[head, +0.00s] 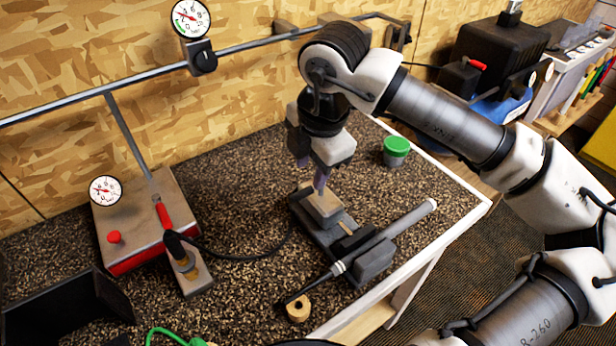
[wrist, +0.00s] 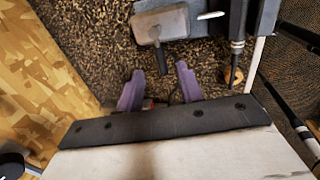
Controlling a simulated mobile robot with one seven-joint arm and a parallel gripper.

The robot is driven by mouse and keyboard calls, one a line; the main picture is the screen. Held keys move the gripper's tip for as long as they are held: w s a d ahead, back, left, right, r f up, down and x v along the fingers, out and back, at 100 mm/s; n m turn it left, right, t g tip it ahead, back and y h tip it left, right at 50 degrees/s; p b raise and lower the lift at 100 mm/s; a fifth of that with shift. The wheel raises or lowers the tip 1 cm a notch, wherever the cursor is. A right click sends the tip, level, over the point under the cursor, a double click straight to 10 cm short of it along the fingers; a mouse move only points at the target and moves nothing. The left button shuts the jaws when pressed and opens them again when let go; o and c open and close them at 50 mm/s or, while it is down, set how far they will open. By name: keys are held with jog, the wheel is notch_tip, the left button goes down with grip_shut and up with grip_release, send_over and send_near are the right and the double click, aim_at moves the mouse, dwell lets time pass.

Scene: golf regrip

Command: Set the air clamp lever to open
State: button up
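A dark grey clamp (head: 372,262) stands on the speckled bench, with a lighter grey block (head: 323,206) at its back end. It also shows at the top of the wrist view (wrist: 160,24), with a small whitish bar (wrist: 211,15) beside it. A shaft (head: 408,219) lies across the clamp. My gripper (head: 321,186) is just above the block in the head view. In the wrist view my purple fingers (wrist: 160,88) are apart with nothing between them. A red handle (head: 163,214) sits on a grey and red box at the left. I cannot tell which part is the clamp lever.
The grey box (head: 130,222) carries a gauge (head: 105,191) and a red button (head: 114,237). A green-lidded jar (head: 396,151) stands behind the clamp. A wooden ring (head: 298,308) lies near the front edge. A black hose crosses the bench between box and clamp.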

aim_at(307, 190)
jog(key=f, duration=0.4)
jog(key=w+f+p, duration=0.1)
jog(key=shift+a+f, duration=0.3)
jog(key=shift+f, duration=0.1)
jog(key=shift+c, duration=0.5)
grip_shut()
